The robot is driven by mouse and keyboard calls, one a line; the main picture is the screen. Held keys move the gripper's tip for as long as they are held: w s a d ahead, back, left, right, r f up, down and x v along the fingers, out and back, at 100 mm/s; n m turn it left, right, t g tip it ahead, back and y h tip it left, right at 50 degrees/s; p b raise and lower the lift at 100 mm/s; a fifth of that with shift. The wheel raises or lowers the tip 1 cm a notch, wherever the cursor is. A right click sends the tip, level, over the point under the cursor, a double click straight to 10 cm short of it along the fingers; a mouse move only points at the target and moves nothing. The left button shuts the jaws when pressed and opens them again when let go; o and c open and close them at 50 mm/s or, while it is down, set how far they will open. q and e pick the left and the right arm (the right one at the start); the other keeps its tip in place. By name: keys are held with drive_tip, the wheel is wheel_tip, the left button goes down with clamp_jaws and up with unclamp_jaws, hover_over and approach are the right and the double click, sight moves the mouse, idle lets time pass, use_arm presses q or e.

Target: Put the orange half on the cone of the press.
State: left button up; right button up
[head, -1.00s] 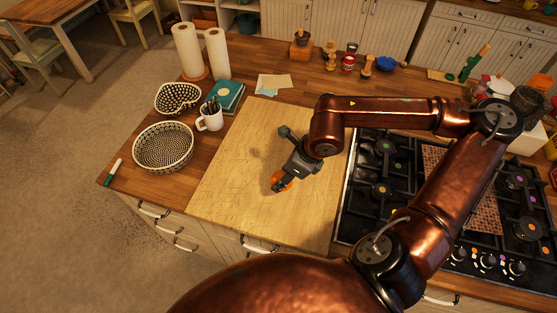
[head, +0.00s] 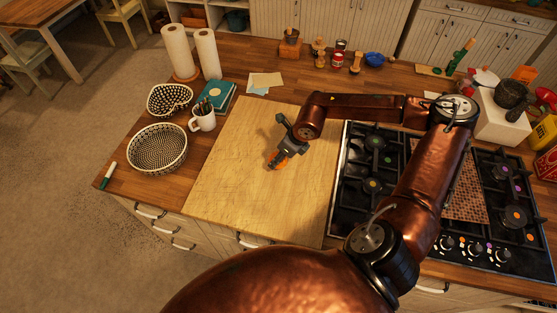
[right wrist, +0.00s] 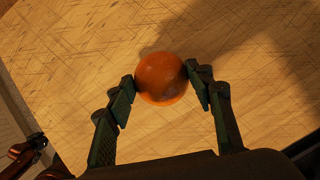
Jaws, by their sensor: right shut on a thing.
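The orange half (head: 281,164) is in my right gripper (head: 277,159), over the pale wooden board. In the right wrist view the orange half (right wrist: 161,78) sits between the two fingertips of my right gripper (right wrist: 161,80), which touch its sides. Its rounded peel faces the camera, so the cut face is hidden. Whether it touches the board is hard to tell. I cannot make out the press or its cone with certainty in either view.
The wooden board (head: 225,180) is otherwise clear. A patterned basket (head: 158,148), a white mug (head: 203,120) and a teal book (head: 222,98) stand to its left. A black gas hob (head: 360,205) lies to its right. Jars and small items stand along the back.

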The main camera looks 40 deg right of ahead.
drive_tip(key=shift+w+d+f, duration=0.35)
drive_tip(key=shift+w+f, duration=0.1)
drive_tip(key=shift+f, duration=0.25)
wheel_tip(320, 180, down, 3)
drive_tip(key=shift+w+f+p, duration=0.1)
drive_tip(key=shift+p, duration=0.45)
drive_tip(key=shift+f, duration=0.15)
drive_tip(key=o, duration=1.2)
